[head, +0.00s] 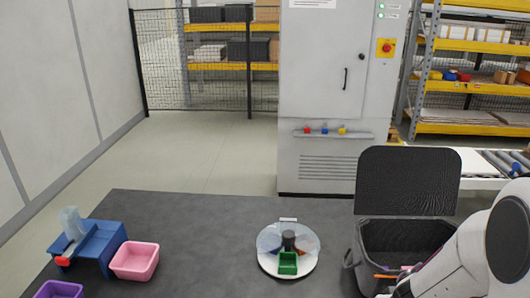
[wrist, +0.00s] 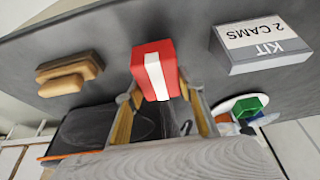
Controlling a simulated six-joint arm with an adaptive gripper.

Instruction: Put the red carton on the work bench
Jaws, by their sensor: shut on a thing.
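The red carton (wrist: 144,62) with a white stripe shows in the middle of the wrist view. My gripper (wrist: 160,96) is shut on it, with one finger at each side of its near end. The grey top of the work bench (wrist: 110,38) lies behind the carton; I cannot tell whether the carton touches it. The bench also shows in the head view (head: 190,235). There my arm comes in at the lower right, and the carton and my fingers are out of sight.
In the head view, a round white tray (head: 270,262), an open black bin (head: 400,240), a pink bin (head: 135,260) and a blue stand (head: 95,245) occupy the bench.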

